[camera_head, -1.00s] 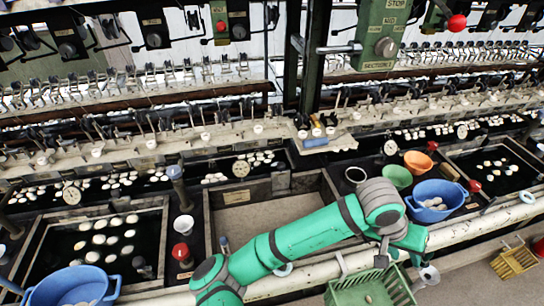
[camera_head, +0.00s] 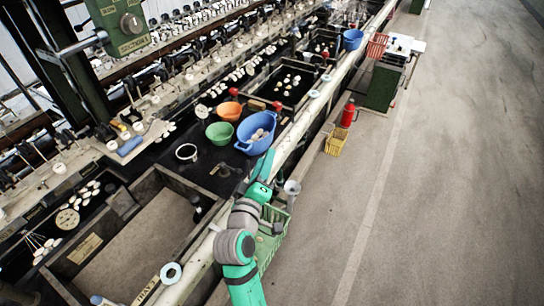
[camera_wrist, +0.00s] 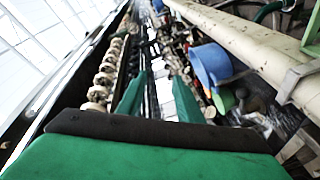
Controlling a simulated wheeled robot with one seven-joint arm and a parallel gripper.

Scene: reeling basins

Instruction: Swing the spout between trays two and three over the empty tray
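The empty tray (camera_head: 135,245) has a bare tan floor and dark wooden walls, at the lower left of the head view. My gripper (camera_head: 266,163) is beside the blue basin (camera_head: 258,134), above the front rail. In the wrist view, my gripper (camera_wrist: 160,80) has two green fingers apart with nothing seen between them. No spout shows clearly there.
A green bowl (camera_head: 220,133), an orange bowl (camera_head: 229,111) and a white-rimmed cup (camera_head: 187,152) stand on the deck. A cream pipe (camera_head: 290,140) runs along the front. A green crate (camera_head: 272,240) hangs outside it. The floor (camera_head: 430,180) at right is mostly clear.

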